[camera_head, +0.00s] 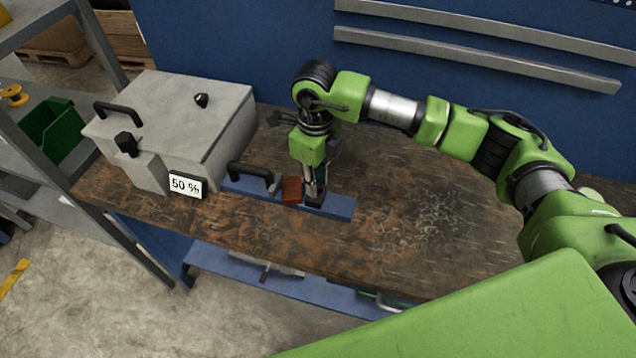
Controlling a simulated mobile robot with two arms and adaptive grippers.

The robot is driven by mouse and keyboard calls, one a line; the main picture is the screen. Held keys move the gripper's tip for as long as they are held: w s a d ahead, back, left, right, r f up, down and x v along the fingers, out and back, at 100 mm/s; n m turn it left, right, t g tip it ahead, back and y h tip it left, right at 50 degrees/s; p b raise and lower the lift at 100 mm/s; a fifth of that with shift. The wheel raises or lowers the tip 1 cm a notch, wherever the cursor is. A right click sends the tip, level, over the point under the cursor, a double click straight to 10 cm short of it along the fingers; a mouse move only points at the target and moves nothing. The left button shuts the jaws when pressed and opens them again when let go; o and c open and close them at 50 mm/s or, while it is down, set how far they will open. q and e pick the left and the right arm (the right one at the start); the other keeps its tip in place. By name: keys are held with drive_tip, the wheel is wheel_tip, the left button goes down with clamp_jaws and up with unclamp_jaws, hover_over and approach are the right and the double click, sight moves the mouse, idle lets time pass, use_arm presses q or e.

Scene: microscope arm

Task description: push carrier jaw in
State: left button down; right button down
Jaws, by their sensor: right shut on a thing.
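My right gripper (312,190) points down over the blue rail (340,207) on the bench. It is shut on a small dark piece at its fingertips, which looks like the carrier jaw; the fingers and the picture's size hide most of it. A reddish-brown block (291,190) stands on the rail just left of the gripper. Left of the block is a black handle (250,172), close to the grey box machine (190,115). The rail runs from the machine toward the right. My left gripper is not in view.
The worn brown bench top (420,225) is clear right of the rail. A blue wall (250,40) closes the back. Shelves with a green bin (55,130) stand at the left.

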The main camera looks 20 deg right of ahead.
drive_tip(key=shift+w+a, duration=0.1)
drive_tip(key=shift+a, duration=0.05)
drive_tip(key=c, duration=1.8)
unclamp_jaws()
wheel_tip(320, 180, up, 12)
drive_tip(key=shift+r, duration=0.1)
